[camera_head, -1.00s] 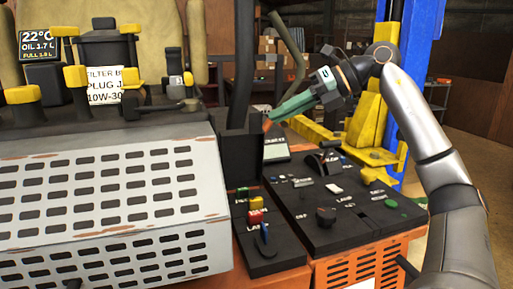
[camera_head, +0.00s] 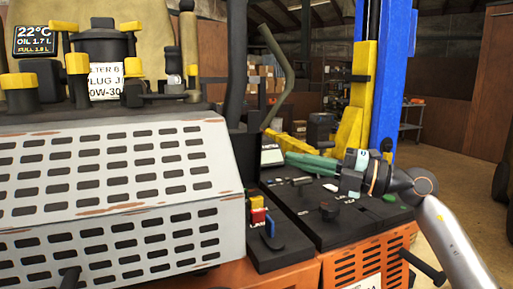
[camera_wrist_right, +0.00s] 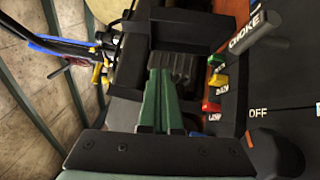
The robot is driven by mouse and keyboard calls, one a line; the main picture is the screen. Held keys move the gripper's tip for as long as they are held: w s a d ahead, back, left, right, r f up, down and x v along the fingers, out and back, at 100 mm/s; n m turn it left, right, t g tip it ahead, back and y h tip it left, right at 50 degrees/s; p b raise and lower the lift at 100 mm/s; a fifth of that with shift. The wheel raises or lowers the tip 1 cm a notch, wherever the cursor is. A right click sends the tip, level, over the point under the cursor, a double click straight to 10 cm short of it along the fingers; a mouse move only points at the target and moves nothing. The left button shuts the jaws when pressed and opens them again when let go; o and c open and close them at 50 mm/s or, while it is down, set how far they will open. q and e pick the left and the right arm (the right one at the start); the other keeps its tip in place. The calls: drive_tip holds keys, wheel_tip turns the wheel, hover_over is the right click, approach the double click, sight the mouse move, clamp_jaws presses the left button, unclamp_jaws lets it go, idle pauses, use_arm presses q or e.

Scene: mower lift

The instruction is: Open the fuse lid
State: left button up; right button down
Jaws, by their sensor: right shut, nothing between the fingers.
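Coloured tabs, green, yellow and red (camera_head: 257,216), stand in a row in a dark housing on the console; they also show in the wrist view (camera_wrist_right: 214,85). A dark upright block (camera_head: 244,155) rises behind them. I cannot tell for certain which part is the fuse lid. My right gripper (camera_head: 292,158) has green fingers, shut and empty, pointing left over the back of the console towards the block. In the wrist view the fingers (camera_wrist_right: 160,82) end in front of a dark ribbed part (camera_wrist_right: 173,62); I cannot tell if they touch. My left gripper is out of view.
A blue lever (camera_head: 270,232) and black knobs (camera_head: 328,211) stand on the console. The perforated grey hood (camera_head: 120,190) fills the left. A blue and yellow lift post (camera_head: 390,80) stands behind my right arm.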

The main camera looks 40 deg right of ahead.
sight(248, 143)
drive_tip(key=p+x, duration=0.1)
drive_tip(key=x, duration=0.2)
drive_tip(key=d+p+x, duration=0.1)
drive_tip(key=x, duration=0.3)
drive_tip(key=w+p+x, duration=0.1)
drive_tip(key=p+x, duration=0.1)
drive_tip(key=x, duration=0.2)
drive_tip(key=shift+w+d+r, duration=0.2)
drive_tip(key=shift+d, duration=0.05)
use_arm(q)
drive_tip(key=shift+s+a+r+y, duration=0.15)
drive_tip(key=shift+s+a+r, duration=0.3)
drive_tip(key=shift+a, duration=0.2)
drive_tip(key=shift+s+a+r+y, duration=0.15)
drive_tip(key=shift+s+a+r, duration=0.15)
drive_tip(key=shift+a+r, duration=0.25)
use_arm(e)
drive_tip(key=shift+w+d, duration=0.1)
drive_tip(key=shift+w, duration=0.55)
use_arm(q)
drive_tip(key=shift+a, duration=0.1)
